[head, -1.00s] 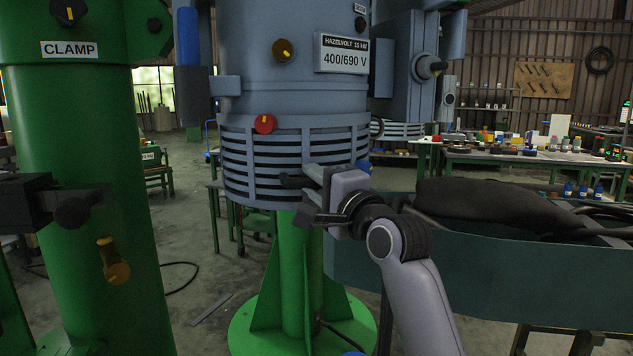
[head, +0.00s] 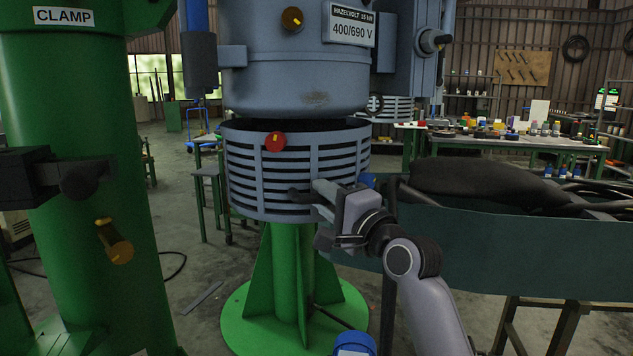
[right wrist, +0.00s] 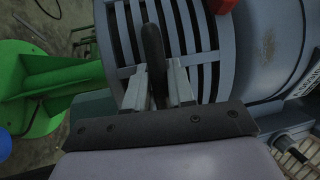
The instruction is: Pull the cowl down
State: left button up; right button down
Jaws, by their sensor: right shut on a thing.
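The cowl (head: 245,175) is a slatted blue-grey ring with a red knob (head: 275,142) near its top rim. It hangs below the blue-grey motor body (head: 300,78), with a dark gap between its rim and the body's lower edge. My right gripper (head: 308,194) is at the cowl's lower right front, shut on a dark handle. In the right wrist view the fingers (right wrist: 160,85) close on both sides of that dark handle (right wrist: 153,50), in front of the slats.
A green finned stand (head: 290,270) on a round base is below the cowl. A green column marked CLAMP (head: 85,190) stands at left. A teal trough (head: 480,240) with a dark bundle (head: 480,183) lies at right. A blue cap (head: 355,343) is at the bottom edge.

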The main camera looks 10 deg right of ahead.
jog(key=shift+f, duration=0.8)
pick_arm(q)
jog(key=shift+w+d+r, duration=0.2)
jog(key=shift+w+d, duration=0.05)
pick_arm(e)
jog(key=shift+f, duration=0.2)
jog(key=c, duration=1.1)
grip_release()
jog(key=shift+o, duration=0.2)
jog(key=shift+r, duration=0.1)
pick_arm(q)
jog(key=shift+d, duration=0.1)
jog(key=shift+f, duration=0.1)
pick_arm(e)
jog(key=v, duration=0.7)
jog(key=shift+d, duration=0.15)
